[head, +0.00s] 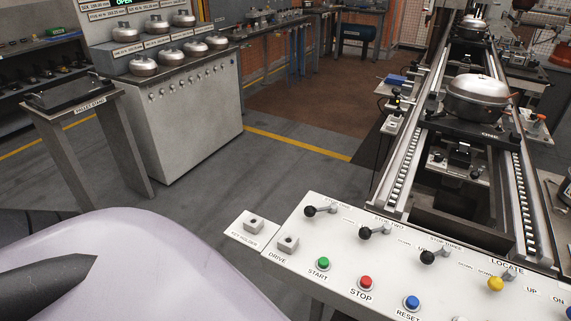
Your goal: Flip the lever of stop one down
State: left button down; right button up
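The white control panel (335,260) slopes across the lower right of the head view. The lever of stop one (321,210) is the leftmost lever on it, with its black knob pointing left; its small label is hard to read. Beside it to the right are the lever of stop two (375,232) and the lever of stop three (435,256), both with black knobs pointing left. Neither gripper can be made out; only pale and dark parts of my body show at lower left.
A green START button (323,263), red STOP button (366,282) and blue RESET button (412,302) line the panel front. A conveyor (401,172) carrying a silver compressor (477,96) runs behind it. A grey cabinet (190,120) and pallet stand (72,105) stand left; open floor lies between.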

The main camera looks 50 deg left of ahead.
aim_at(309, 212)
jog(key=k+j, duration=0.1)
jog(key=j, duration=0.6)
jog(key=k+j, duration=0.1)
jog(key=j, duration=0.6)
